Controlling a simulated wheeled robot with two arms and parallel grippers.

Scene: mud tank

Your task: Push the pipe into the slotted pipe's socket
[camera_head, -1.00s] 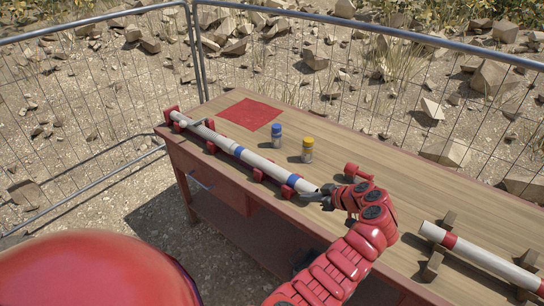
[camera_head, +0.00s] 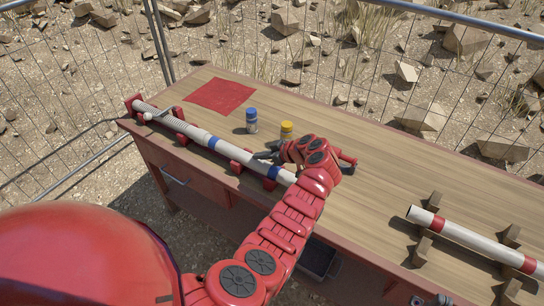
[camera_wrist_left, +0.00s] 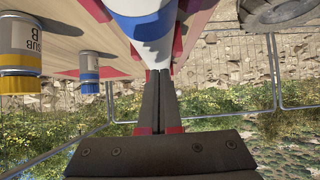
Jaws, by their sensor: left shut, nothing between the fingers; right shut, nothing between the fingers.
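A long white pipe with two blue bands (camera_head: 235,153) lies along the front edge of the table in red cradles. At its left it lines up with a grey ribbed length (camera_head: 165,120), which looks like the slotted pipe; the joint is too small to judge. My left gripper (camera_head: 264,155) is shut and empty beside the right blue band, its arm covering the pipe's right end. In the left wrist view, the shut fingers (camera_wrist_left: 158,120) are close to the white pipe with a blue band (camera_wrist_left: 145,25); contact cannot be told. My right gripper is not in view.
A blue-capped bottle (camera_head: 251,122) and a yellow-capped bottle (camera_head: 287,131) stand behind the pipe. Another pipe with red bands (camera_head: 470,240) rests on wooden blocks at right. The table's middle right is clear.

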